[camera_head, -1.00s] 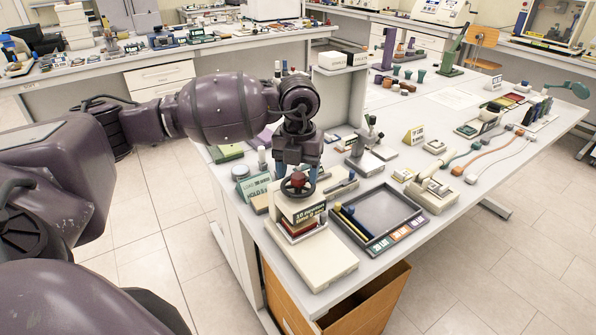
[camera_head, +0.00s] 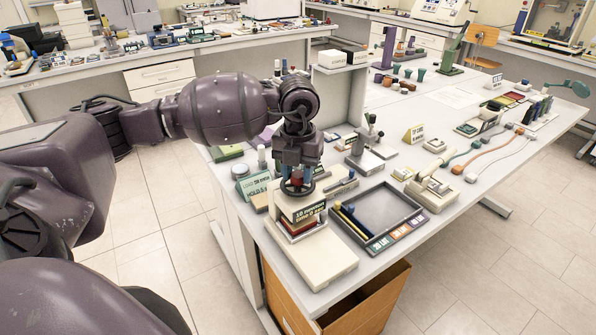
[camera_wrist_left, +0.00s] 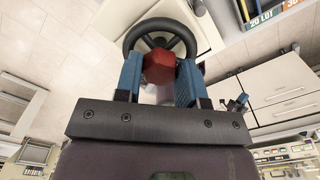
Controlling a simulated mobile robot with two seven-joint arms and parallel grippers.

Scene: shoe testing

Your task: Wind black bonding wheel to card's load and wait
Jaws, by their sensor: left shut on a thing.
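The black bonding wheel (camera_head: 298,189) sits on top of the bonding press (camera_head: 311,256), above its stacked plates, at the near left corner of the bench. My left gripper (camera_head: 298,176) comes down over the wheel from above. In the left wrist view its blue fingers (camera_wrist_left: 158,80) are shut on the red hub (camera_wrist_left: 158,66) at the middle of the wheel (camera_wrist_left: 160,36). A green card (camera_head: 258,184) with "LOAD" and "HOLD" lettering stands left of the press; its figures are too small to read surely. My right gripper is not in view.
A dark tray (camera_head: 379,217) with lot labels lies right of the press. A small microscope-like stand (camera_head: 369,144) is behind it, and a cream device (camera_head: 432,190) to its right. An open wooden drawer (camera_head: 372,300) is below the bench edge.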

